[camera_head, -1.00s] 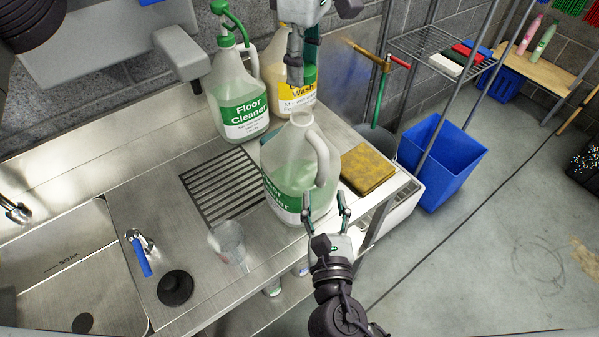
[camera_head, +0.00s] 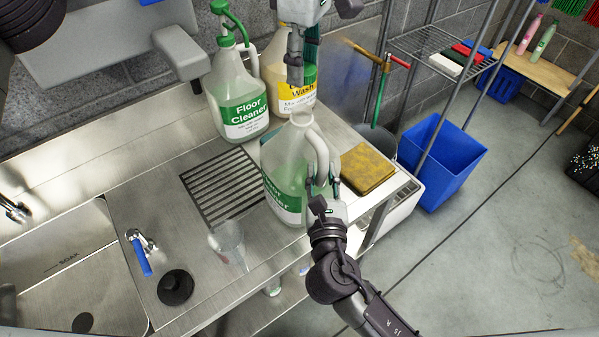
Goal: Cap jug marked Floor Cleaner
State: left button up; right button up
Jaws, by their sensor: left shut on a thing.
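The uncapped jug (camera_head: 287,170) stands upright near the counter's front edge. It is translucent with green liquid, and its partly turned green label appears to read Floor Cleaner. My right gripper (camera_head: 323,181) is at its handle, with a finger on either side; whether the fingers press on it I cannot tell. My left gripper (camera_head: 298,78) is shut above and behind the jug's mouth, apart from it. A green piece at its fingertips, seemingly a cap (camera_head: 310,76), is mostly hidden. Another Floor Cleaner jug (camera_head: 240,100) with a green pump stands behind at left.
A yellow-labelled Wash jug (camera_head: 275,72) stands behind my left gripper. A yellow sponge (camera_head: 367,168) lies right of the open jug. A clear cup (camera_head: 229,243) and a drain rack (camera_head: 222,185) are to the left. A blue bin (camera_head: 440,165) is on the floor.

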aim_at(302, 110)
grip_shut()
pick_arm(q)
jog(key=shift+f, duration=2.45)
jog(key=shift+f, duration=0.1)
jog(key=shift+f, duration=0.8)
jog(key=shift+f, duration=0.6)
